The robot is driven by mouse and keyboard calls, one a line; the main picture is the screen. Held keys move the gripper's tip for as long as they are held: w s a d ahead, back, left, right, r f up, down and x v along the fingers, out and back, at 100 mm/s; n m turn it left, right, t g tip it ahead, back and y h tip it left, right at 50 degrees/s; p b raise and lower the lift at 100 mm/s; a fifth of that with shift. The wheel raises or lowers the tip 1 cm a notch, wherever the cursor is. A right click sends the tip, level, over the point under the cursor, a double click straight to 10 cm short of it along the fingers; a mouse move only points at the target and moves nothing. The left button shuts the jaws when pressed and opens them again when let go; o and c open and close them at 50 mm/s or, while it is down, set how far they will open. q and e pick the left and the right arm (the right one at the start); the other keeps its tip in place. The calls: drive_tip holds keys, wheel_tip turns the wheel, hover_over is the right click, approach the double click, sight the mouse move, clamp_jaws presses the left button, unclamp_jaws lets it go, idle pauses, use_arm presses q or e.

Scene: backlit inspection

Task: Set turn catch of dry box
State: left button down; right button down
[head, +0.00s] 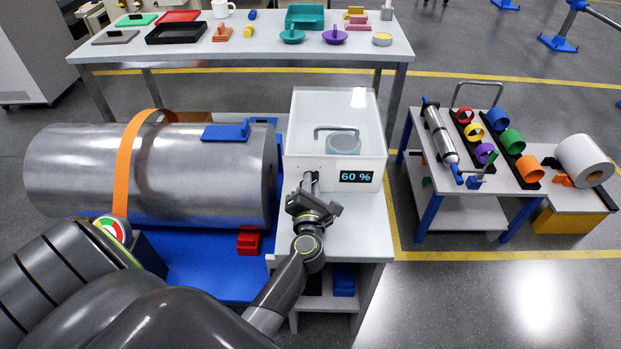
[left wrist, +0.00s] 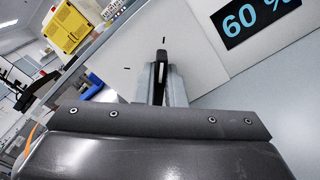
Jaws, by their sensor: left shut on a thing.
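The dry box (head: 300,130) is a white open-looking box with a handle and a round grey-blue container (head: 343,142) inside. Its front carries a dark display (head: 356,176) reading 60 %, which also shows in the left wrist view (left wrist: 250,18). My left gripper (head: 310,184) is at the box front, left of the display. In the left wrist view its fingers (left wrist: 161,84) are shut on the dark turn catch (left wrist: 161,60). Small black marks sit on the white panel around the catch. The fingers hide much of the catch. My right gripper is not in view.
A large metal roll (head: 200,175) with an orange strap lies left of the box on a blue base. A cart (head: 440,185) with coloured rings stands to the right. A long table (head: 260,48) with trays and dishes is behind. The floor at front right is clear.

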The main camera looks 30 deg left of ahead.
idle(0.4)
use_arm(q)
drive_tip(key=c, duration=1.5)
unclamp_jaws()
drive_tip(key=shift+f, duration=0.1)
